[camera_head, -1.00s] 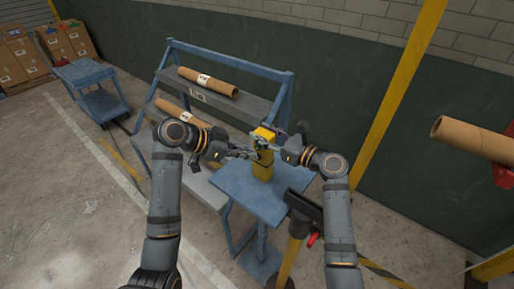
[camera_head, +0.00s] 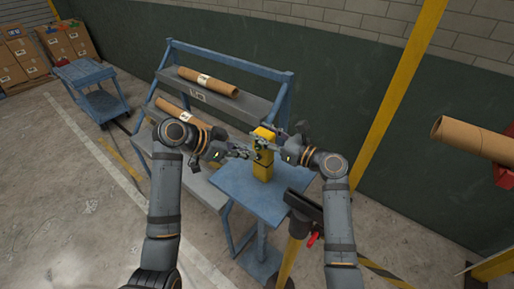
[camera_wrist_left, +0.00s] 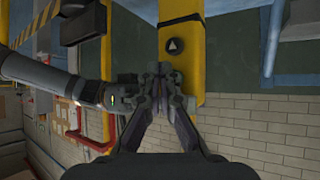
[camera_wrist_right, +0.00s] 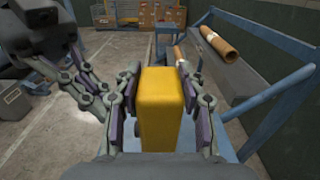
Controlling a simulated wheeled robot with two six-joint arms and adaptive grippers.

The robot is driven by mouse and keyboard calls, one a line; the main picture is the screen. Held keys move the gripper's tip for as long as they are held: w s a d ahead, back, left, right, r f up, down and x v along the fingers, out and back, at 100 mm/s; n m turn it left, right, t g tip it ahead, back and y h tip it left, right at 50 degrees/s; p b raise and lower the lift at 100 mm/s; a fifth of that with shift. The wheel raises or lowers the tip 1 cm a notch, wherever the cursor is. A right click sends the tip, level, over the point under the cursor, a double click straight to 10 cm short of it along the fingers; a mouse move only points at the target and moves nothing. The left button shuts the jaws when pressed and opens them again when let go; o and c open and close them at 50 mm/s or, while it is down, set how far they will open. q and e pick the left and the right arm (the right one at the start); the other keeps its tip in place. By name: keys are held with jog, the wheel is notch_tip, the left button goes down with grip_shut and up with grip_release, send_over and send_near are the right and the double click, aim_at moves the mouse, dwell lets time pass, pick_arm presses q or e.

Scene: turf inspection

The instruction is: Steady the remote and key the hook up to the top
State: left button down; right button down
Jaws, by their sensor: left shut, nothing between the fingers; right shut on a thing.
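The yellow remote (camera_head: 263,168) stands upright over a small blue stand. My right gripper (camera_head: 270,145) is shut on its upper part; in the right wrist view the yellow body (camera_wrist_right: 161,110) sits between the two fingers. My left gripper (camera_head: 250,153) is shut and empty, its tips at the remote's face. In the left wrist view the closed tips (camera_wrist_left: 158,78) lie just below a round button with an up arrow (camera_wrist_left: 174,45); I cannot tell whether they touch the remote. I cannot make out the hook for sure.
A blue rack (camera_head: 283,92) with cardboard tubes (camera_head: 208,82) stands behind. A blue cart (camera_head: 92,72) is at the left. Another tube (camera_head: 472,138) is at the right, with a red part (camera_head: 504,178) beside it. A yellow post (camera_head: 398,90) rises behind my right arm.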

pick_arm(q)
jog(key=shift+w+d, duration=0.25)
jog(key=shift+w, duration=0.1)
jog(key=shift+w+d, duration=0.25)
jog(key=shift+w, duration=0.1)
dwell(1.0)
jog(key=shift+s, duration=0.1)
dwell(5.7)
jog(key=shift+s+a, duration=0.5)
jog(key=shift+s, duration=0.15)
